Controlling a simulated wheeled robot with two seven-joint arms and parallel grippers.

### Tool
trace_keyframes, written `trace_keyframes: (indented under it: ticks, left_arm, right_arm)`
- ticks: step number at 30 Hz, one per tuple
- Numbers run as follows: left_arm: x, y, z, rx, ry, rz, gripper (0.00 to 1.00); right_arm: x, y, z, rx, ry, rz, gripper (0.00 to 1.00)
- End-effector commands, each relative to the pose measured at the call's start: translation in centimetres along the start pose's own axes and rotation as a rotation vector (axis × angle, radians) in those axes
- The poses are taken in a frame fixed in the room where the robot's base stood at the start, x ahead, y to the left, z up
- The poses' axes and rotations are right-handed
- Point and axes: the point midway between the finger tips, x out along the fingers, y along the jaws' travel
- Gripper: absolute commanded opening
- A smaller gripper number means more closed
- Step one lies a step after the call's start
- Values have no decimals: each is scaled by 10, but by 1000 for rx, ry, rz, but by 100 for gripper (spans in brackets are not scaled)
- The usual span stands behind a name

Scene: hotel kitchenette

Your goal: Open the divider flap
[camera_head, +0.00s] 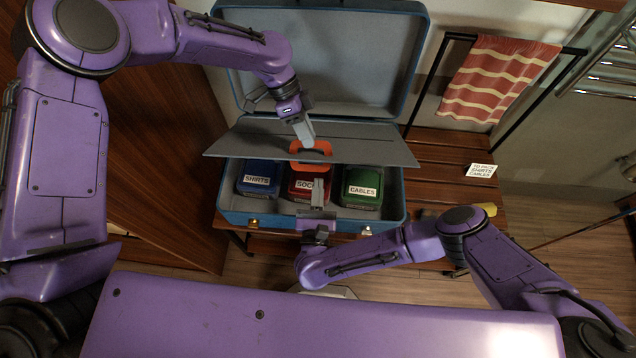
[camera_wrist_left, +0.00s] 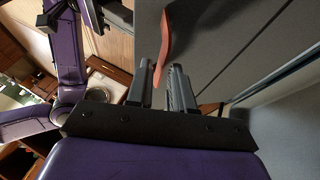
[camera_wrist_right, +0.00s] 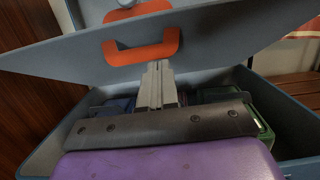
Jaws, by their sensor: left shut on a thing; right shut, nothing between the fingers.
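The grey divider flap (camera_head: 370,148) is tilted up inside the open blue suitcase (camera_head: 230,210), its front edge raised above the pouches. Its orange handle (camera_head: 311,161) is at the middle of that edge. My left gripper (camera_head: 309,142) is shut on the handle from above; the handle (camera_wrist_left: 164,50) and flap (camera_wrist_left: 230,50) also show in the left wrist view. My right gripper (camera_head: 317,183) is shut and empty, low in front of the flap over the red pouch. In the right wrist view its fingertips (camera_wrist_right: 158,66) appear just below the handle (camera_wrist_right: 140,54).
A blue shirts pouch (camera_head: 258,170), a red socks pouch (camera_head: 301,190) and a green cables pouch (camera_head: 362,190) lie in the suitcase. It rests on a slatted wooden bench (camera_head: 440,150) with a packing card (camera_head: 481,170). A striped towel (camera_head: 497,78) hangs behind right.

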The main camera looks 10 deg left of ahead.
Motion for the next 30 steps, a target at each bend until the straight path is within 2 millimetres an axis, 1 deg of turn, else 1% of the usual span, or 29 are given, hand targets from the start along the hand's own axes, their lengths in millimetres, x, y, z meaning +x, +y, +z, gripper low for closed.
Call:
trace_keyframes:
  ticks: [1, 5, 14, 21, 28, 29, 30]
  left_arm:
    - [-1, -4, 2, -4, 0, -11, 0]
    - [-1, -4, 2, -4, 0, -11, 0]
    - [-1, -4, 2, -4, 0, -11, 0]
    - [0, -4, 2, -4, -1, -10, 0]
    - [1, -2, 3, -4, -3, -5, 0]
    - [1, -2, 3, -4, -3, -4, 25]
    - [2, -2, 3, -4, -4, -4, 38]
  right_arm:
    - [4, 0, 3, 0, -1, 0, 0]
    - [9, 0, 9, -1, -1, 1, 0]
    - [10, 0, 10, -2, 0, 1, 0]
    - [21, 0, 26, -1, 56, 2, 0]
    - [23, 0, 27, -1, 56, 0, 0]
    - [23, 0, 27, -1, 55, 0, 0]
    - [23, 0, 27, -1, 55, 0, 0]
